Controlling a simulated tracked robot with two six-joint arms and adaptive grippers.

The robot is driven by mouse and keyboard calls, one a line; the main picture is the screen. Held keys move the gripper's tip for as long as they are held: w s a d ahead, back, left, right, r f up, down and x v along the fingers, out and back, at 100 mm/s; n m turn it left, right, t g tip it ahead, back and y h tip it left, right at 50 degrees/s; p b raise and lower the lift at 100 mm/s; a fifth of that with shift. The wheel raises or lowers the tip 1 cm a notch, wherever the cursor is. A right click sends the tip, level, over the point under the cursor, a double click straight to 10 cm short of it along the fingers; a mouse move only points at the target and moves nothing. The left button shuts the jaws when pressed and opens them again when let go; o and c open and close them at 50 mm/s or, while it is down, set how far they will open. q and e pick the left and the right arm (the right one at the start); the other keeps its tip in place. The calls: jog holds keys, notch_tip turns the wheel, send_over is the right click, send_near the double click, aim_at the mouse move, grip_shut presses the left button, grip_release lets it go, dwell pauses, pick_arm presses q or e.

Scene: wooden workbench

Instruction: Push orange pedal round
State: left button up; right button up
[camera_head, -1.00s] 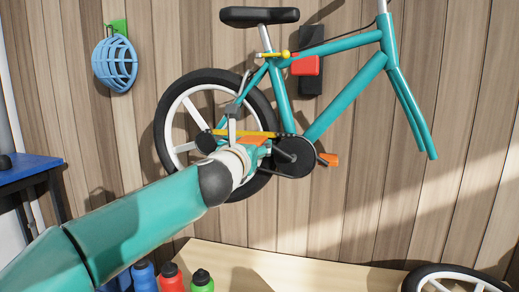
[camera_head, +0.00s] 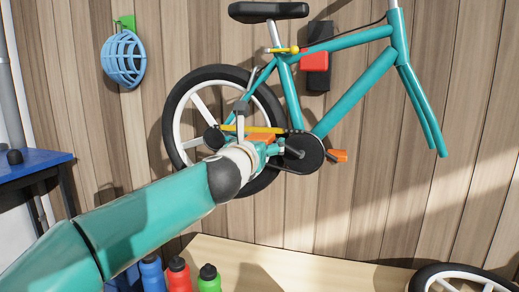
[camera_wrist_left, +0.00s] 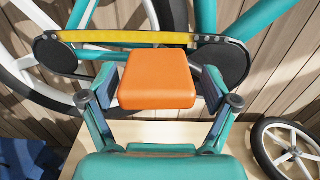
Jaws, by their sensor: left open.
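The teal bicycle (camera_head: 352,95) hangs in front of the wooden wall. Its near orange pedal (camera_head: 260,138) is partly hidden by my left gripper in the head view. In the left wrist view the orange pedal (camera_wrist_left: 157,78) lies flat between the two fingers of my left gripper (camera_wrist_left: 160,88). The fingers are spread, one on each side of it; I cannot tell whether they touch it. The far orange pedal (camera_head: 338,156) sticks out beyond the black crank disc (camera_head: 300,152). The yellow chain (camera_wrist_left: 125,38) runs just behind the near pedal. My right gripper is not in view.
The white-spoked rear wheel (camera_head: 190,95) is close behind my left gripper. A loose wheel (camera_head: 425,278) lies on the wooden bench (camera_head: 300,262). Blue, red and green bottles (camera_head: 178,275) stand below my arm. A blue table (camera_head: 30,168) is at left.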

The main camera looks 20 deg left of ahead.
pick_arm(q)
jog(key=s, duration=1.1)
jog(key=shift+s+d, duration=0.25)
jog(key=shift+s, duration=0.15)
jog(key=shift+f, duration=0.15)
